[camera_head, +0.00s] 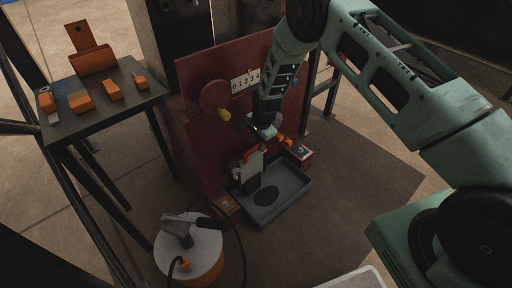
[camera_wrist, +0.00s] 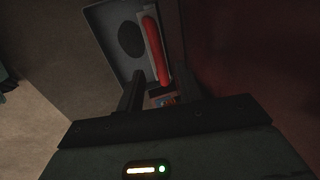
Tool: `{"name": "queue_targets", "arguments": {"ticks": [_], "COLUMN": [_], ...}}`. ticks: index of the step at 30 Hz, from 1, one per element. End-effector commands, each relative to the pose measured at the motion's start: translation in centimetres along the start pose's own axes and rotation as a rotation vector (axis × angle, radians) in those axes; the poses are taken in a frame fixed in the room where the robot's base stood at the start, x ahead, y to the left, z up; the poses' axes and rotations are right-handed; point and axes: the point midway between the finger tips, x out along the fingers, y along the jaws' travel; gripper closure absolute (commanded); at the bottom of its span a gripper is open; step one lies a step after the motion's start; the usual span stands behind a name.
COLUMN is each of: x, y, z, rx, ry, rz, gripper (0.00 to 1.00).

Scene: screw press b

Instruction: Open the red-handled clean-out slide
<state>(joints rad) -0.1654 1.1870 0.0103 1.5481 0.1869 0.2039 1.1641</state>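The clean-out slide is a pale upright plate (camera_head: 252,166) at the foot of the red press panel, with a red handle (camera_head: 249,154) near its top. In the wrist view the red handle (camera_wrist: 156,50) is a long bar beside the pale plate, ahead of my gripper. My gripper (camera_head: 262,131) is above the handle in the head view. In the wrist view its dark fingers (camera_wrist: 158,84) look spread, with the near end of the handle in line with the space between them. I see no contact with the handle.
A grey tray (camera_head: 292,196) with a dark round patch sits below the slide. A red panel (camera_head: 197,138) with a numbered scale and yellow knob stands behind. An orange-and-white drum (camera_head: 205,246) with a hose is front left. A dark table (camera_head: 127,72) holds orange parts.

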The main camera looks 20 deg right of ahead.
Motion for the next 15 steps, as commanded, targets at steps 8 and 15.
{"name": "queue_targets", "arguments": {"ticks": [8,15], "x": [2.6,2.7], "y": [0.0,-0.1], "z": [0.0,0.0], "rx": [0.000,0.000], "ry": [0.000,0.000], "rz": [-0.001,-0.001], "gripper": [0.64,0.64]}}
